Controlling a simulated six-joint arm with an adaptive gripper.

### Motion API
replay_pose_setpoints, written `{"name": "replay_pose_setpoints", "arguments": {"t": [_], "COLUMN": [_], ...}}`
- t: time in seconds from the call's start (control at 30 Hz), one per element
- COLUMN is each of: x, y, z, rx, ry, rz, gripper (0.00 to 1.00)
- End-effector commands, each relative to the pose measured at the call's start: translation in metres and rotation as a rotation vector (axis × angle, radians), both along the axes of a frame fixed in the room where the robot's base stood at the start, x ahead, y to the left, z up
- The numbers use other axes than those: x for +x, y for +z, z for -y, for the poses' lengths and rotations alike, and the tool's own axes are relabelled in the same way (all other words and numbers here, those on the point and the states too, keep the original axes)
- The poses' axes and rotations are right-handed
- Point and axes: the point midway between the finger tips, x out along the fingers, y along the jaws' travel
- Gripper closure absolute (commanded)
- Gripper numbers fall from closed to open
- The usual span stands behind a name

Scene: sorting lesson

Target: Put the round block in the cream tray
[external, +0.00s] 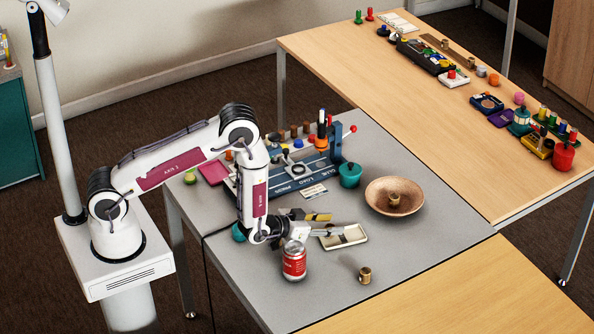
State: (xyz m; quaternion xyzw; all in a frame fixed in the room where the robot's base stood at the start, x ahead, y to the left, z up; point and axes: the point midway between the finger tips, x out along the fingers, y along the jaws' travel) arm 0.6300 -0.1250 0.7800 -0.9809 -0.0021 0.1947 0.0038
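The cream tray (357,241) lies on the grey table, right of my gripper. My gripper (332,226) points right, low over the table, with its tip at the tray's left part. Its fingers are small and overlap the tray in this view, so I cannot tell whether they are open or hold something. A short round brass-coloured block (365,275) stands on the grey table in front of the tray. A similar brass-coloured piece (393,199) is in the brown bowl (412,206). I cannot tell which is the task's round block.
A red and white can (294,262) stands just in front of my gripper. A teal pot (350,175) and a blue-grey press fixture (290,182) stand behind. The wooden table (420,120) behind holds several small items. The front right of the grey table is mostly clear.

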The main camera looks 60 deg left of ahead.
Motion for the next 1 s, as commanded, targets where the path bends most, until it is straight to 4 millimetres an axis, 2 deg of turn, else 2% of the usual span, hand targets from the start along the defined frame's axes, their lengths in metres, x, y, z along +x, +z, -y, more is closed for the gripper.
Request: {"name": "replay_pose_setpoints", "arguments": {"t": [0.53,1.0], "x": [0.000,-0.043], "y": [0.006,0.023], "z": [0.000,0.001], "rx": [0.000,0.001], "ry": [0.000,-0.001], "rz": [0.001,-0.001], "gripper": [0.62,0.62]}}
